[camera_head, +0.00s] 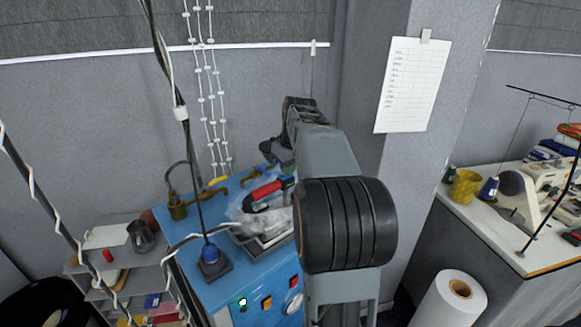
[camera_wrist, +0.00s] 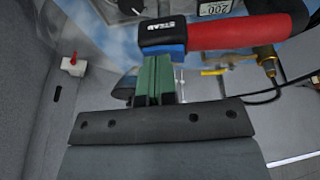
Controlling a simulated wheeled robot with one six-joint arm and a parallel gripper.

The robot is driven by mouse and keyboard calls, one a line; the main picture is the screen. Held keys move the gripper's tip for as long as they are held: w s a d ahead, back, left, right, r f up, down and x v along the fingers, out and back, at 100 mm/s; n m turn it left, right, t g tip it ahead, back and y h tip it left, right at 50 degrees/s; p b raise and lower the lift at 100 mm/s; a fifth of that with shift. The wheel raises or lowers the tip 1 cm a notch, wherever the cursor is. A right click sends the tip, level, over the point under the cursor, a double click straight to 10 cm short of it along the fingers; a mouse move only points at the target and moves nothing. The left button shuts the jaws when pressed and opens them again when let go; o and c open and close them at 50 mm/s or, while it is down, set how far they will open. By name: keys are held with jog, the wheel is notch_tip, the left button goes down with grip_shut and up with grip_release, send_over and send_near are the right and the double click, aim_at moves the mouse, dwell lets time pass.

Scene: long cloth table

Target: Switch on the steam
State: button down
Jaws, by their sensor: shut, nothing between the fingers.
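The iron has a red handle (camera_head: 267,189) and lies on the blue ironing unit in the head view. In the wrist view the red handle (camera_wrist: 245,32) crosses the upper right. A black block with a blue lower part (camera_wrist: 163,38) is at the handle's left end, with white lettering that looks like "STEAM". My gripper (camera_wrist: 157,60) is shut and empty, its green fingers pointing at this block. Their tips are at the blue part's lower edge; I cannot tell if they touch it. In the head view my gripper (camera_head: 277,152) is behind the iron, its fingers unclear.
The blue unit (camera_head: 213,289) has green, orange and red front switches. Brass fittings (camera_head: 178,207) stand at its left. A yellow lever (camera_wrist: 213,72) and brass valve (camera_wrist: 267,62) lie right of my fingers. A red-knobbed white fitting (camera_wrist: 74,65) is on the wall.

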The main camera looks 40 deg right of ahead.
jog(key=shift+a, duration=0.2)
jog(key=shift+r, duration=0.15)
jog(key=shift+r+p, duration=0.25)
jog(key=shift+p, duration=0.1)
jog(key=r+p, duration=0.3)
jog(key=r, duration=0.1)
jog(key=shift+d+p, duration=0.25)
jog(key=shift+p, duration=0.1)
notch_tip(320, 180, up, 9)
jog(key=s+d, duration=0.2)
jog(key=shift+s+f+b, duration=0.2)
jog(key=shift+s+b, duration=0.15)
jog(key=shift+b, duration=0.1)
jog(key=shift+d, duration=0.1)
